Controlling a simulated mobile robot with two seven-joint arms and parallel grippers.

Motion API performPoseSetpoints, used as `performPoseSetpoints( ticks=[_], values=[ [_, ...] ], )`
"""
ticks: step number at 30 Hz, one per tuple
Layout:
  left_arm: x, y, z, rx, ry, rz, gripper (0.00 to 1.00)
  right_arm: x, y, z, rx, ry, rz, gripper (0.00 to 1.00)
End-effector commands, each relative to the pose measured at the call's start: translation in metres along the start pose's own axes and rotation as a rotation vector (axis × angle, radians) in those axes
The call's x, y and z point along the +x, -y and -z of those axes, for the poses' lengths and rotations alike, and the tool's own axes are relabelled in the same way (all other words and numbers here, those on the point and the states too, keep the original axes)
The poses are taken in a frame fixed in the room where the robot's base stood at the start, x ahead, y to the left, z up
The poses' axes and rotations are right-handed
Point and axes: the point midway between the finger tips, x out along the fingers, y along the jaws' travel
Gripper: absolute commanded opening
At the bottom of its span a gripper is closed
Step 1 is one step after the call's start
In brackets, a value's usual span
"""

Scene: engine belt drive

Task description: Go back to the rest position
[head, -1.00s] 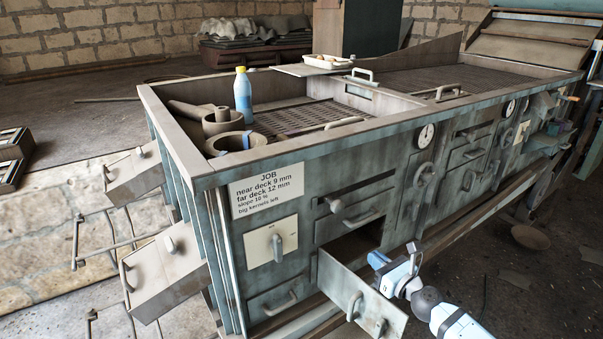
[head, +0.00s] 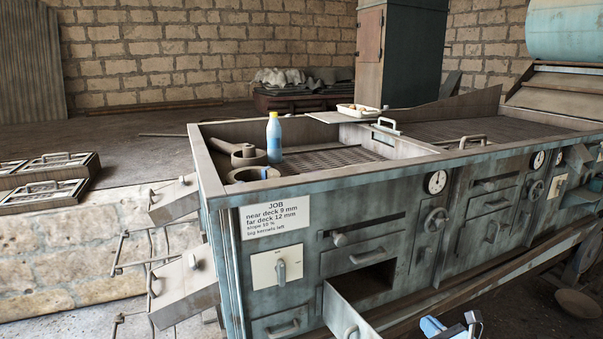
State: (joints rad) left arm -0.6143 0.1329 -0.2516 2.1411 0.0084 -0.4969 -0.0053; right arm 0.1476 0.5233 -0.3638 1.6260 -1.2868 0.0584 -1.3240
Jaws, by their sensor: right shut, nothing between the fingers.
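My right gripper (head: 455,328) shows only in part at the bottom edge of the head view, right of the pulled-out drawer. It is shut and holds nothing that I can see. The drawer (head: 348,318) stands out from the front of the grey-green machine (head: 385,258), and the bottom edge of the picture cuts it off. A gap shows between the gripper and the drawer front. My left gripper is not in view.
A blue bottle (head: 273,140) and some round metal parts (head: 249,157) sit in the machine's top tray. Slanted boxes (head: 184,290) with handles jut out at its left end.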

Motion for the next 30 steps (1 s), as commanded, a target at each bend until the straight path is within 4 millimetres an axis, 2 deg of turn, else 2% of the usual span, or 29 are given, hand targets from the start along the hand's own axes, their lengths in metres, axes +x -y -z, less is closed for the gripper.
performPoseSetpoints(
  ticks=[1, 3, 4, 11, 14, 18, 21, 30],
  values=[
    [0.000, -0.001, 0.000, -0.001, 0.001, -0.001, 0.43, -0.009, 0.023, -0.002, -0.045, -0.017, 0.011, 0.00],
    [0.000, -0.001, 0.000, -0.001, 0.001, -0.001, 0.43, -0.018, 0.039, -0.002, -0.068, -0.035, 0.018, 0.00],
    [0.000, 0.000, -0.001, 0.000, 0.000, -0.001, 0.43, -0.026, 0.027, 0.007, 0.038, -0.034, 0.024, 0.00],
    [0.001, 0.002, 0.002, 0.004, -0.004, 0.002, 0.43, -0.084, -0.004, 0.039, 0.684, -0.044, 0.126, 0.00],
    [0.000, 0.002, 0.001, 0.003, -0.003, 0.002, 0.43, -0.116, -0.020, 0.056, 1.020, -0.056, 0.199, 0.00],
    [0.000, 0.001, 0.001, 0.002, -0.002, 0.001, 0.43, -0.171, -0.050, 0.083, 1.554, -0.080, 0.355, 0.00],
    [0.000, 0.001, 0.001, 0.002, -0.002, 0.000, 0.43, -0.208, -0.070, 0.099, 1.890, -0.091, 0.486, 0.00],
    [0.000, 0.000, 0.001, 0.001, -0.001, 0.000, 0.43, -0.296, -0.133, 0.122, 2.611, -0.094, 0.910, 0.00]
  ],
)
